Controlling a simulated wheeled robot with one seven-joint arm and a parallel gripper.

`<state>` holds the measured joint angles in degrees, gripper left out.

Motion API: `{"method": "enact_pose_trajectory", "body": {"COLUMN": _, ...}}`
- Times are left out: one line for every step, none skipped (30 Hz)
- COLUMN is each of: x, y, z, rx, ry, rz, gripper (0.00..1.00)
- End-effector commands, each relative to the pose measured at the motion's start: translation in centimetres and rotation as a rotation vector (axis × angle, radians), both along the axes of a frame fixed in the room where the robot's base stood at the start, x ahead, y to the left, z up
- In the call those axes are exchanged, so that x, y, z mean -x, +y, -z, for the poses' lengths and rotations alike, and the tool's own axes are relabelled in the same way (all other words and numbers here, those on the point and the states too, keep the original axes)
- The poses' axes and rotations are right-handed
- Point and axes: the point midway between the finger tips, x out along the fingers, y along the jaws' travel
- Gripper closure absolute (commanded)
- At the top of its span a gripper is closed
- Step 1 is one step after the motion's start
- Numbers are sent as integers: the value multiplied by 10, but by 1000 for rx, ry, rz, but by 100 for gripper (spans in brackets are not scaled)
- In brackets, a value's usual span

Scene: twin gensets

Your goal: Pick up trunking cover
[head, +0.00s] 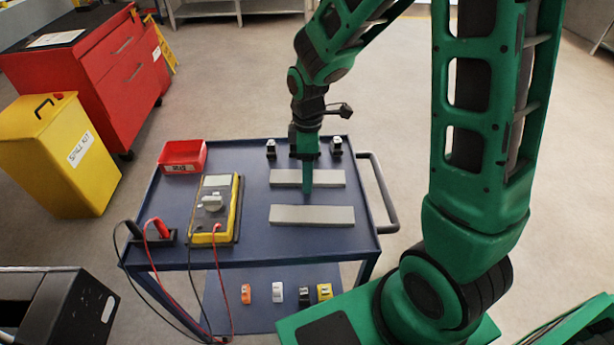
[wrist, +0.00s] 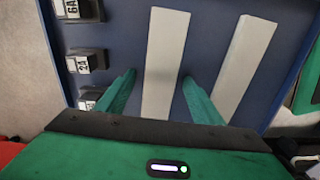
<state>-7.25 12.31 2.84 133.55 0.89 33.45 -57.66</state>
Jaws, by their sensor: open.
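Two flat, pale grey strips that look like trunking covers lie side by side on the blue cart top. The far strip (head: 333,178) is partly hidden behind my gripper in the head view. The near strip (head: 312,216) lies clear of it, a little longer in view. My gripper (head: 307,188) points down at the far strip, open and empty. In the wrist view my green fingers (wrist: 159,78) stand on either side of the far strip (wrist: 166,45), with a gap on each side. The near strip (wrist: 245,62) lies outside the right finger.
Small labelled blocks (wrist: 84,62) stand along the cart's back edge. A red bin (head: 183,158) and a yellow multimeter (head: 213,210) with leads sit on the left of the blue cart (head: 255,240). Its handle (head: 381,195) is at right. Several small parts lie on the lower shelf.

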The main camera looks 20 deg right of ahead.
Motion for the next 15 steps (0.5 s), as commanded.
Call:
{"method": "enact_pose_trajectory", "body": {"x": 0, "y": 0, "z": 0, "rx": 0, "ry": 0, "rz": 0, "gripper": 39}}
{"method": "enact_pose_trajectory", "body": {"x": 0, "y": 0, "z": 0, "rx": 0, "ry": 0, "rz": 0, "gripper": 39}}
{"method": "enact_pose_trajectory", "body": {"x": 0, "y": 0, "z": 0, "rx": 0, "ry": 0, "rz": 0, "gripper": 41}}
{"method": "enact_pose_trajectory", "body": {"x": 0, "y": 0, "z": 0, "rx": 0, "ry": 0, "rz": 0, "gripper": 49}}
{"method": "enact_pose_trajectory", "body": {"x": 0, "y": 0, "z": 0, "rx": 0, "ry": 0, "rz": 0, "gripper": 56}}
{"method": "enact_pose_trajectory", "body": {"x": 0, "y": 0, "z": 0, "rx": 0, "ry": 0, "rz": 0, "gripper": 65}}
{"method": "enact_pose_trajectory", "body": {"x": 0, "y": 0, "z": 0, "rx": 0, "ry": 0, "rz": 0, "gripper": 73}}
{"method": "enact_pose_trajectory", "body": {"x": 0, "y": 0, "z": 0, "rx": 0, "ry": 0, "rz": 0, "gripper": 80}}
{"method": "enact_pose_trajectory", "body": {"x": 0, "y": 0, "z": 0, "rx": 0, "ry": 0, "rz": 0, "gripper": 84}}
{"method": "enact_pose_trajectory", "body": {"x": 0, "y": 0, "z": 0, "rx": 0, "ry": 0, "rz": 0, "gripper": 84}}
{"method": "enact_pose_trajectory", "body": {"x": 0, "y": 0, "z": -1, "rx": 0, "ry": 0, "rz": 0, "gripper": 87}}
{"method": "enact_pose_trajectory", "body": {"x": 0, "y": 0, "z": -1, "rx": 0, "ry": 0, "rz": 0, "gripper": 87}}
{"method": "enact_pose_trajectory", "body": {"x": 0, "y": 0, "z": -1, "rx": 0, "ry": 0, "rz": 0, "gripper": 87}}
{"method": "enact_pose_trajectory", "body": {"x": 0, "y": 0, "z": -1, "rx": 0, "ry": 0, "rz": 0, "gripper": 87}}
{"method": "enact_pose_trajectory", "body": {"x": 0, "y": 0, "z": -1, "rx": 0, "ry": 0, "rz": 0, "gripper": 87}}
